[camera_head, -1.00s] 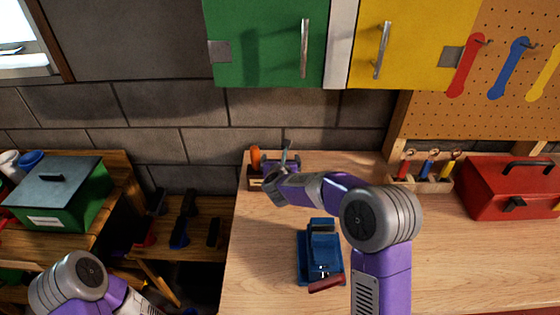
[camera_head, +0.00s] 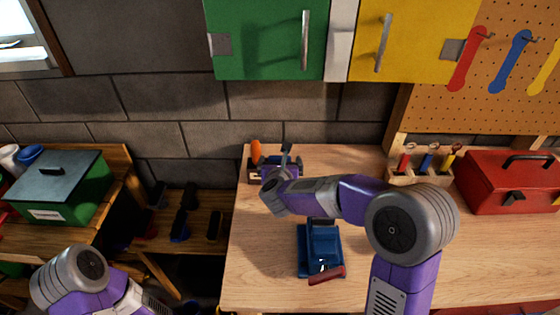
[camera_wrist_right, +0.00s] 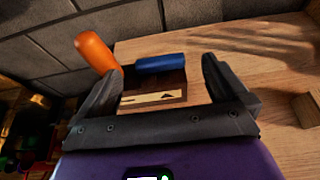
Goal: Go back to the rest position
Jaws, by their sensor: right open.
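My right gripper (camera_head: 286,157) is over the back left of the wooden workbench (camera_head: 380,270), beside a small wooden holder. In the right wrist view my right gripper (camera_wrist_right: 162,82) is open, its dark fingers apart with nothing clamped between them. Beyond the fingers is the wooden holder (camera_wrist_right: 152,97), with an orange handle (camera_wrist_right: 96,52) and a blue handle (camera_wrist_right: 160,63) at it. The orange handle also shows in the head view (camera_head: 255,150). My left arm shows at the lower left of the head view; its gripper is out of the picture.
A blue vise-like tool (camera_head: 318,250) stands on the bench below my right forearm. A rack of small tools (camera_head: 420,178) and a red toolbox (camera_head: 510,185) are at the right. Green (camera_head: 262,35) and yellow (camera_head: 400,40) cabinets hang above. A green box (camera_head: 60,190) is at the left.

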